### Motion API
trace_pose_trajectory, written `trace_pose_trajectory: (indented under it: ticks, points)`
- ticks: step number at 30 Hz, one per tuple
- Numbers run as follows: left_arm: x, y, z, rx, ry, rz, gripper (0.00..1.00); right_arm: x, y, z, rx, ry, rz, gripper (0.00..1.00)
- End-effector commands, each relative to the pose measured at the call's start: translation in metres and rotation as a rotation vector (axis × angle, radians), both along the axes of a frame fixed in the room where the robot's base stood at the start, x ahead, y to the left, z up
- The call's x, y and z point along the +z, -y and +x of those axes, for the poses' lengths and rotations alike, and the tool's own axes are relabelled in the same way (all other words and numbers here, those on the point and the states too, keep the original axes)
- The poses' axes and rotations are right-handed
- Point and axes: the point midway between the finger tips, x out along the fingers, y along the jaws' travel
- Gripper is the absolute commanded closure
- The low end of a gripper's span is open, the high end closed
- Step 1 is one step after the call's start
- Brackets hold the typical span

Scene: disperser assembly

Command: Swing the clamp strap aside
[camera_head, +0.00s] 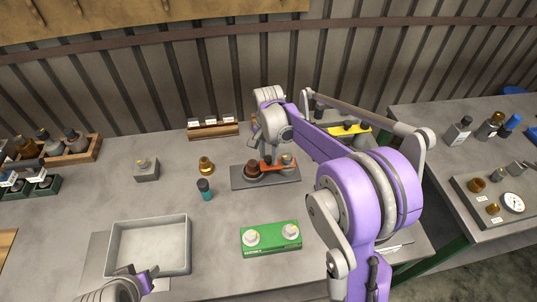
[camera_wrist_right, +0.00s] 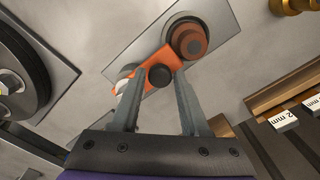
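The orange clamp strap (camera_head: 268,164) lies on a dark base plate (camera_head: 240,183) at the middle of the table. In the right wrist view the strap (camera_wrist_right: 136,78) carries a black knob (camera_wrist_right: 159,76). A brown round part (camera_wrist_right: 188,41) sits at one end, and a pale metal part (camera_wrist_right: 126,73) shows at the other. My right gripper (camera_wrist_right: 161,82) is open, its two fingertips on either side of the knob with small gaps. In the head view my right wrist hides part of the strap. My left gripper (camera_head: 142,276) is low at the left; its finger gap is unclear.
A grey tray (camera_head: 112,250) stands by my left gripper. A green block (camera_head: 270,244) with two metal fittings is in front of the base plate. A teal-bodied bottle (camera_head: 205,192), a brass part (camera_head: 206,166) and a grey block (camera_head: 146,173) stand left of it.

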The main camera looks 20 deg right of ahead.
Motion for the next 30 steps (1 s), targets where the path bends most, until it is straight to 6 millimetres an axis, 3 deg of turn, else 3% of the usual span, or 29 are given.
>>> trace_pose_trajectory:
  ticks: [1,7,30]
  points:
    - [0.0000,0.0000,0.0000,0.000,0.000,0.000,0.50,0.0001,0.0000,0.0000,0.000,0.000,0.000,0.66]
    - [0.0000,0.0000,0.0000,0.000,0.000,0.000,0.50,0.0002,0.0000,0.0000,0.000,0.000,0.000,1.00]
    - [0.0000,0.0000,0.0000,0.000,0.000,0.000,0.50,0.0004,0.0001,0.0001,0.000,0.000,0.000,1.00]
